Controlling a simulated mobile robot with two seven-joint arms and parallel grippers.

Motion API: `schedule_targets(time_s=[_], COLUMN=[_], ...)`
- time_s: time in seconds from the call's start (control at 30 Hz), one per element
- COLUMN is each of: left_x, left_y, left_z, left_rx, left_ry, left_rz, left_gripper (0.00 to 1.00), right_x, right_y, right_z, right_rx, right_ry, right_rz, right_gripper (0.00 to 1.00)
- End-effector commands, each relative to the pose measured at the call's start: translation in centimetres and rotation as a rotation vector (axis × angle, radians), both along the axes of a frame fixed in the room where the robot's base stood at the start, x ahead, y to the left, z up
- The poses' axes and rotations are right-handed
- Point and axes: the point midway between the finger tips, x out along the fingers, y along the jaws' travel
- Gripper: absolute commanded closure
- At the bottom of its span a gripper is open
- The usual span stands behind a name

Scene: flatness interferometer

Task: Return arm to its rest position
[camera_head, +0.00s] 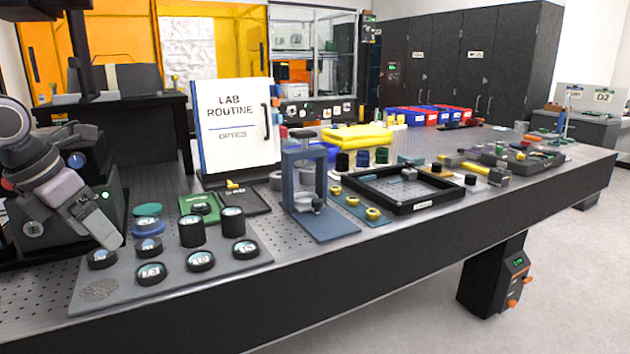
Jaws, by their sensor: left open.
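My left arm comes in at the left edge of the head view, and its gripper (108,232) points down and right. It is over the left rear edge of a grey mat (115,286), beside several black-rimmed round optics such as the one in front (150,273). The gripper is open, and I see nothing held in it. I cannot tell how far above the mat it is. My right gripper is not in view.
A white "LAB ROUTINE OPTICS" board (232,150) stands behind the mat. A black box (100,195) is behind my gripper. Right of the stand are a black rectangular frame (440,200), yellow pieces (358,135) and red and blue bins (428,116). The perforated table's front edge runs below.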

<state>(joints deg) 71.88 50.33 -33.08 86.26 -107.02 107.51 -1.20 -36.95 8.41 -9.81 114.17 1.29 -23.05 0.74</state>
Motion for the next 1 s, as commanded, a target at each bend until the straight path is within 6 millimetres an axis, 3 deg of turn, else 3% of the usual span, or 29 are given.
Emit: schedule_targets(time_s=[0.03, 0.3, 0.4, 0.53, 0.63, 0.77, 0.87, 1.0], left_x=[0.4, -0.3, -1.5, -3.0, -4.0, -4.6, -4.6, -4.6], left_y=[-2.6, -14.2, -18.4, -22.7, -24.7, -25.8, -25.6, -24.0], left_z=[-1.7, -6.7, -7.7, -8.0, -7.8, -7.8, -8.3, -10.5], left_rx=[-0.067, -0.506, -0.728, -1.032, -1.265, -1.552, -1.753, -1.990], left_ry=[0.013, 0.032, 0.056, 0.097, 0.134, 0.192, 0.241, 0.314], left_rz=[-0.060, -0.237, -0.256, -0.216, -0.134, 0.039, 0.222, 0.548], left_gripper=[0.17, 0.17, 0.17, 0.17, 0.17, 0.17, 0.17, 0.17], right_x=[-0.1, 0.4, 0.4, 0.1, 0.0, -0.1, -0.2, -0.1], right_y=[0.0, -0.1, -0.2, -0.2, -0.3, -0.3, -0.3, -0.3], right_z=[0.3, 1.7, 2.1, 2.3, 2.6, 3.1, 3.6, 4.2], right_rx=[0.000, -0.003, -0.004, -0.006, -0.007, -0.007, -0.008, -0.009], right_ry=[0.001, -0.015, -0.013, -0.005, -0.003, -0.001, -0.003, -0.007], right_rz=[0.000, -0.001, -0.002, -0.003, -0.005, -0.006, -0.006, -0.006], right_gripper=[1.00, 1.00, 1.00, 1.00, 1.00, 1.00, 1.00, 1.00])
